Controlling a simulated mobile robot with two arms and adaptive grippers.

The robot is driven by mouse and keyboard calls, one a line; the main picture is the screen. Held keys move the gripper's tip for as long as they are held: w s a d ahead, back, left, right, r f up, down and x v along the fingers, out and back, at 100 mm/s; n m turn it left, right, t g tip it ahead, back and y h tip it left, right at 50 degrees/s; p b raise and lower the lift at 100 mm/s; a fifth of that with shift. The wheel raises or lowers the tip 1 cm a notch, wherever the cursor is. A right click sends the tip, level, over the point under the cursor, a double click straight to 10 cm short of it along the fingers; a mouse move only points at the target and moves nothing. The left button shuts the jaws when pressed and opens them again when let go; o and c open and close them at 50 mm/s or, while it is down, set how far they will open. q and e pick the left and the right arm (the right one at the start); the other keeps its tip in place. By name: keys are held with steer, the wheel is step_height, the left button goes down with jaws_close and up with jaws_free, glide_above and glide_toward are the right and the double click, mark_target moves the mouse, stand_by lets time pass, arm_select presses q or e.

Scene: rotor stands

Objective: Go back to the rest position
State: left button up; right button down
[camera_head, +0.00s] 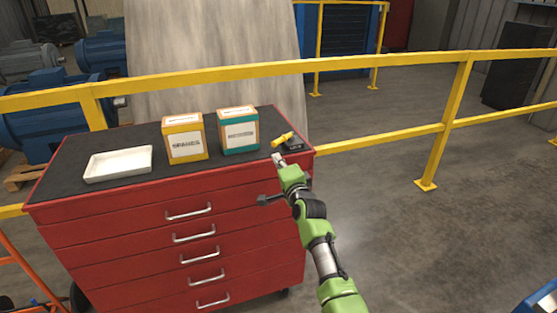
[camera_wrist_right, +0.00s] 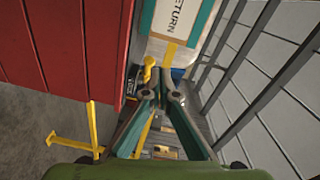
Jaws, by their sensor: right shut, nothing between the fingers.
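My right gripper (camera_head: 279,159) is at the right end of the red cabinet's black top, just in front of a yellow part (camera_head: 283,139) on a small black stand (camera_head: 292,145). In the right wrist view its fingers (camera_wrist_right: 160,90) are together and hold nothing. The yellow part (camera_wrist_right: 149,68) and the teal-banded box (camera_wrist_right: 182,22), with the word RETURN readable, show beyond the fingertips. I cannot tell whether the fingers touch anything. My left gripper is not in view.
The red cabinet (camera_head: 180,235) carries a white tray (camera_head: 118,164), a yellow-banded box (camera_head: 184,138) and a teal-banded box (camera_head: 239,131). A yellow railing (camera_head: 400,68) runs behind and right of it. The floor at right (camera_head: 450,240) is clear.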

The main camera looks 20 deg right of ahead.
steer(key=s+a+f+n+g+b, duration=0.15)
steer(key=s+f, duration=0.25)
steer(key=f, duration=0.9)
steer(key=s+f+n+g, duration=0.3)
steer(key=s+f, duration=0.2)
steer(key=f, duration=0.8)
steer(key=s+f+n+g+b, duration=0.1)
steer(key=s+f+n+g, duration=0.1)
steer(key=s+f, duration=0.7)
steer(key=s+f+n+g+b, duration=0.1)
steer(key=s+f+n+g, duration=0.15)
steer(key=s+f, duration=0.6)
steer(key=s+f+n+g+b, duration=0.1)
steer(key=s+f+n+g, duration=0.25)
steer(key=s+f, duration=1.5)
arm_select(q)
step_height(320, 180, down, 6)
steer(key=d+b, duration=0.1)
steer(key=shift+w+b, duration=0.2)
steer(key=shift+b, duration=0.1)
arm_select(e)
steer(key=s+d+f+n+g, duration=0.1)
steer(key=s+f+n+g, duration=0.1)
steer(key=s, duration=1.1)
steer(key=s+d+f+n+g, duration=0.1)
steer(key=s+f+n, duration=0.3)
steer(key=s, duration=1)
steer(key=shift+f+g, duration=0.5)
steer(key=shift+g, duration=0.05)
